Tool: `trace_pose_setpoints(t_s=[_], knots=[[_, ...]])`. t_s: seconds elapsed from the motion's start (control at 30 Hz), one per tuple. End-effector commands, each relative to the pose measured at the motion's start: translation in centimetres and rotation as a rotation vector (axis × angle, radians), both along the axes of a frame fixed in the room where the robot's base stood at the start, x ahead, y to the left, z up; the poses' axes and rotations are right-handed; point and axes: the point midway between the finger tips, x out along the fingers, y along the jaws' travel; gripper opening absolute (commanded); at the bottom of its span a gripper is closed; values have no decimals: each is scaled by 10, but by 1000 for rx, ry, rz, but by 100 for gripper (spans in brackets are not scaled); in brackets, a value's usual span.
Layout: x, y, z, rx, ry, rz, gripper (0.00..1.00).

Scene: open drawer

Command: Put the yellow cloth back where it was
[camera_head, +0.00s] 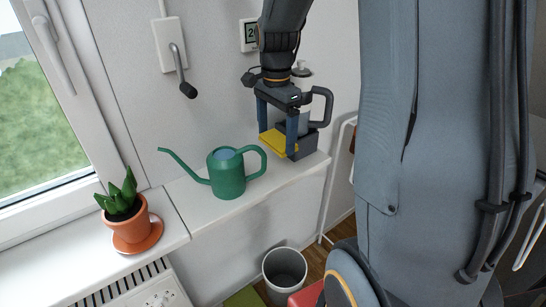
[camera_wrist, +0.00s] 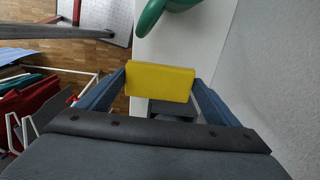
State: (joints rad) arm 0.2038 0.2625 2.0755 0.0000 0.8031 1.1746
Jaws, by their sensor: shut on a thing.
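The yellow cloth (camera_head: 273,143) is a flat folded block. My gripper (camera_head: 278,142) points down above the white ledge with its two blue fingers shut on the cloth. The wrist view shows the cloth (camera_wrist: 162,83) held between both fingertips (camera_wrist: 160,84). I cannot tell whether the cloth touches the caddy.
A green watering can (camera_head: 228,178) stands on the ledge (camera_head: 262,192), left of the gripper. A potted plant (camera_head: 125,210) sits farther left by the window. A wall lever (camera_head: 187,89) juts out on the left. A bin (camera_head: 285,267) stands on the floor below.

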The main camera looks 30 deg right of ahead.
Motion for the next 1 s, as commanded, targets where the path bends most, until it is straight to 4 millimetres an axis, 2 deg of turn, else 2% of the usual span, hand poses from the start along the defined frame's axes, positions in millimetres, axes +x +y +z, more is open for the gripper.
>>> trace_pose_setpoints(t_s=[0.13, 0.37, 0.6, 1.0], knots=[[-2, 1, -25, 1, 5, 1, 64], [-1, 0, -46, 0, 3, 0, 64], [-1, 0, -75, 0, 3, 0, 64], [-1, 0, -81, 0, 1, 0, 64]])
